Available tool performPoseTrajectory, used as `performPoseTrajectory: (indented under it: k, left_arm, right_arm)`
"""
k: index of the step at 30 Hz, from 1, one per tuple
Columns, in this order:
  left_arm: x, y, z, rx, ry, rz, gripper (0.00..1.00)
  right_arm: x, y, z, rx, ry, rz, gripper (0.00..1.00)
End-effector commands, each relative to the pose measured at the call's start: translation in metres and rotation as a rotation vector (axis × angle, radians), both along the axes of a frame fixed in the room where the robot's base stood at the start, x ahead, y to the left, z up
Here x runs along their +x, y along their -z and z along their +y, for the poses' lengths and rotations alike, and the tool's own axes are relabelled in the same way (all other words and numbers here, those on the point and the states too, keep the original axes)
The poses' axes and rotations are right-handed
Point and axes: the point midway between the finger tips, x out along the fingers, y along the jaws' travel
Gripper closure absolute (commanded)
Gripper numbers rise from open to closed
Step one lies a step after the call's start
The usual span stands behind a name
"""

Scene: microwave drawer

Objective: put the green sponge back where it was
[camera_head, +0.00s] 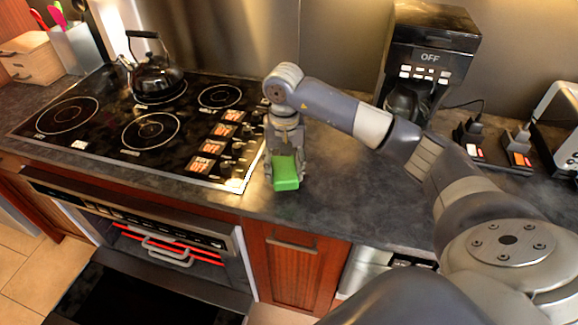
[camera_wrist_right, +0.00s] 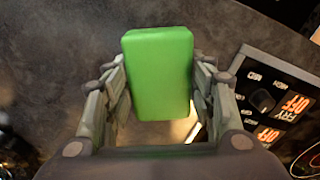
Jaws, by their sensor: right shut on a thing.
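The green sponge (camera_head: 286,173) is between the fingers of my right gripper (camera_head: 285,160), at the counter just right of the cooktop. In the right wrist view the sponge (camera_wrist_right: 160,75) sits between the two fingers of the right gripper (camera_wrist_right: 160,98), which is shut on it. The sponge is over or on the dark countertop; I cannot tell whether its underside touches. My left gripper is in neither view.
The cooktop (camera_head: 125,152) with a kettle (camera_head: 156,78) lies to the left. A coffee maker (camera_head: 428,60) stands behind to the right. The oven door (camera_head: 150,292) below hangs open. Bare countertop (camera_head: 345,190) lies right of the sponge.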

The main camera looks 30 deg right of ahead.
Motion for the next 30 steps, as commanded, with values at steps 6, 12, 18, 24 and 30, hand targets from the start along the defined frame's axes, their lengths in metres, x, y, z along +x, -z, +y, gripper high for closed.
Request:
performPoseTrajectory:
  k: [6,12,18,24,30]
  left_arm:
    - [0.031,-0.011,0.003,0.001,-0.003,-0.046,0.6]
    - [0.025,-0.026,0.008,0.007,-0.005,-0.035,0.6]
    - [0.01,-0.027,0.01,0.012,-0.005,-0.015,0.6]
    - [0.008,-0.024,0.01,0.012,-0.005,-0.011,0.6]
    - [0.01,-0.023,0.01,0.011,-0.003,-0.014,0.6]
  right_arm:
    - [0.007,0.003,-0.02,0.001,-0.001,0.0,0.72]
    - [0.006,0.025,-0.019,0.004,-0.001,0.005,0.72]
    - [0.008,0.038,-0.02,0.001,-0.002,0.0,0.72]
    - [0.008,0.039,-0.02,0.001,-0.002,0.0,0.72]
    - [0.008,0.04,-0.02,0.001,-0.002,0.0,0.29]
